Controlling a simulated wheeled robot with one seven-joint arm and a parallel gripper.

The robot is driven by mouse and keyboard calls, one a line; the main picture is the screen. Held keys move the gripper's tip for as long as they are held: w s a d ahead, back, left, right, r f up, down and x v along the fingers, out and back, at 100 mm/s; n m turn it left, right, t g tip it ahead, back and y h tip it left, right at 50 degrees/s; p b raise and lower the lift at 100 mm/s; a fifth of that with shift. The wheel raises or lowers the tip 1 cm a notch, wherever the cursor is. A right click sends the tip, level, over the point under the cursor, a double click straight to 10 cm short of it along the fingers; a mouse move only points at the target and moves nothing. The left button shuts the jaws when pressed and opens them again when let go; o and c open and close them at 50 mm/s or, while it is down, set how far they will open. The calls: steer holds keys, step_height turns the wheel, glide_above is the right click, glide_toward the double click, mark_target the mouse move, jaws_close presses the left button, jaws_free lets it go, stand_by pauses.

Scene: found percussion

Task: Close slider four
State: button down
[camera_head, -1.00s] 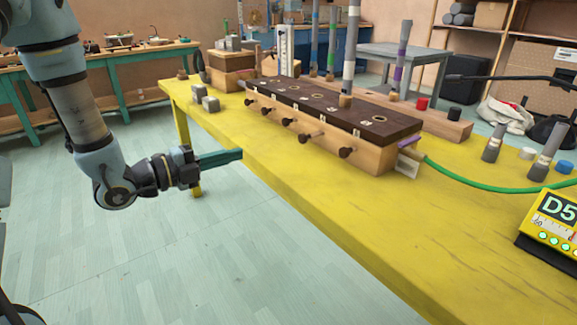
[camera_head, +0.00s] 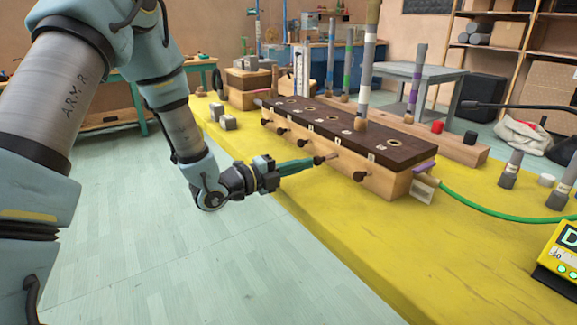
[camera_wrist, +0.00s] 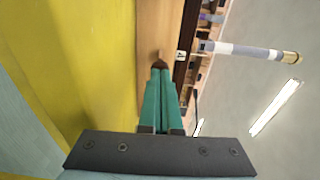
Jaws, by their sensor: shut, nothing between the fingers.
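The wooden box (camera_head: 384,181) with a dark brown top stands on the yellow table, with a row of dark round slider knobs along its front. The slider knob (camera_head: 319,160) at my fingertips is fourth from the left end, and its pale stem sticks out further than the others. My gripper (camera_head: 311,163) has green fingers, shut and empty, pointing at this knob from the front. In the wrist view the knob (camera_wrist: 160,64) is right at the fingertips; I cannot tell whether they touch. The labels on the box are too small to read.
Another knob (camera_head: 359,176) lies to the right, and others to the left. Grey blocks (camera_head: 228,122) stand at left. The table's front is clear.

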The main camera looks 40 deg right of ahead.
mark_target(316, 159)
steer(key=shift+d, duration=0.25)
steer(key=d+b, duration=0.2)
steer(key=d, duration=0.1)
steer(key=shift+s+d+f, duration=0.1)
steer(key=shift+s+d, duration=0.1)
steer(key=shift+d, duration=0.1)
steer(key=shift+r, duration=0.2)
steer(key=shift+d, duration=0.1)
